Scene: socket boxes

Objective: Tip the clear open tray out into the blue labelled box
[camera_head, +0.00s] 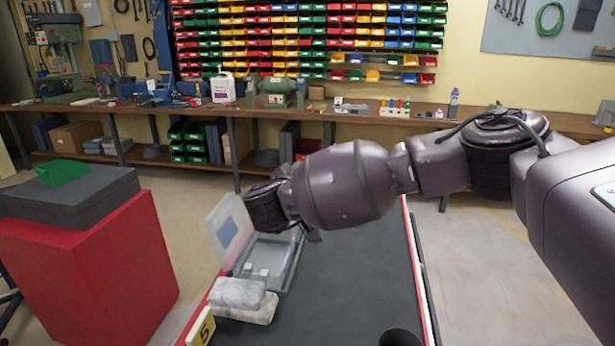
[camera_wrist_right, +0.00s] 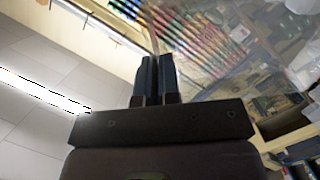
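A translucent clear panel (camera_head: 221,240) with a blue patch stands steeply tilted at the left side of a shallow grey box (camera_head: 258,288). Small white pieces (camera_head: 262,271) lie in that box. I cannot tell whether the blue patch is a label on the panel or something seen through it. My right arm reaches in from the right, its wrist beside the panel's top; its fingers are hidden in the head view. In the right wrist view the fingers (camera_wrist_right: 158,72) are close together on the edge of clear plastic (camera_wrist_right: 215,75), apparently the clear tray. My left gripper is out of view.
Grey-white wrapped blocks (camera_head: 245,308) and a yellow number 5 marker (camera_head: 201,328) sit at the table's near left. A red cabinet (camera_head: 90,270) stands left, across a floor gap. A workbench (camera_head: 330,113) lies behind.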

